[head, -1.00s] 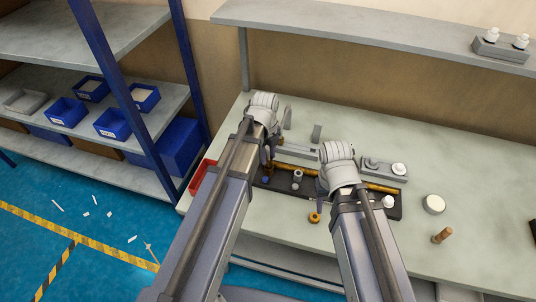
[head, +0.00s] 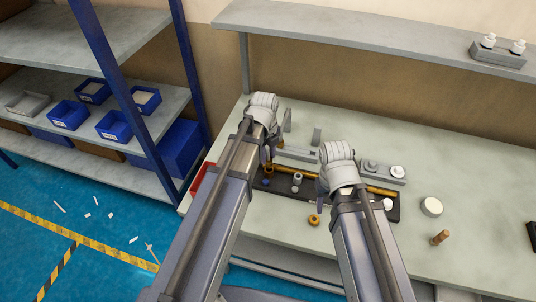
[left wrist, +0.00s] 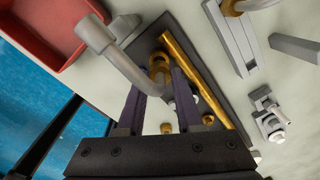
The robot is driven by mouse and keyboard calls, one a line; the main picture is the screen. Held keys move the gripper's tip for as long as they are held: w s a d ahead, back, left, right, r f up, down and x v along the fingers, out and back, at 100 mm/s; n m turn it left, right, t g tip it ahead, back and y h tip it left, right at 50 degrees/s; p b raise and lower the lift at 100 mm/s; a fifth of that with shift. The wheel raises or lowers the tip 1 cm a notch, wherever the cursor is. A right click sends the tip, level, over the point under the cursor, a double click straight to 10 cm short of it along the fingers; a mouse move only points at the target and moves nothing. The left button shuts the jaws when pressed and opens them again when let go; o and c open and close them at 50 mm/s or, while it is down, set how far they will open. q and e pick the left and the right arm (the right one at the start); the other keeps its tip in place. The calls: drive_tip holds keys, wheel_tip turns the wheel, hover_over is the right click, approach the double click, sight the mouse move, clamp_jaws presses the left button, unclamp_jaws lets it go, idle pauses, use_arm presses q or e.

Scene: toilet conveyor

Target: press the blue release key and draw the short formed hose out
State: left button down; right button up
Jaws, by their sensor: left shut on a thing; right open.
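In the left wrist view a short bent grey hose (left wrist: 128,66) with a wider collar at one end runs between the dark fingers of my left gripper (left wrist: 160,82). The fingers are closed on it, close to a brass fitting (left wrist: 160,64). In the head view my left gripper (head: 268,153) is at the left end of the black base plate (head: 310,194), and the arm hides most of the hose. A small blue part (head: 265,182), perhaps the release key, shows beside it. My right gripper (head: 324,194) is open over the plate's middle, its fingertips partly hidden.
A brass pipe (head: 378,189) runs along the plate. A red tray (head: 202,178) is at the table's left edge. A brass ring (head: 314,220), a white round part (head: 431,206) and a wooden-coloured peg (head: 440,237) stand at the front and right. The right side of the table is mostly clear.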

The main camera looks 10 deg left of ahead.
use_arm(q)
drive_tip(key=shift+a+r+p, duration=0.1)
drive_tip(key=shift+r+p, duration=0.9)
drive_tip(key=shift+r, duration=0.15)
drive_tip(key=shift+f, duration=0.1)
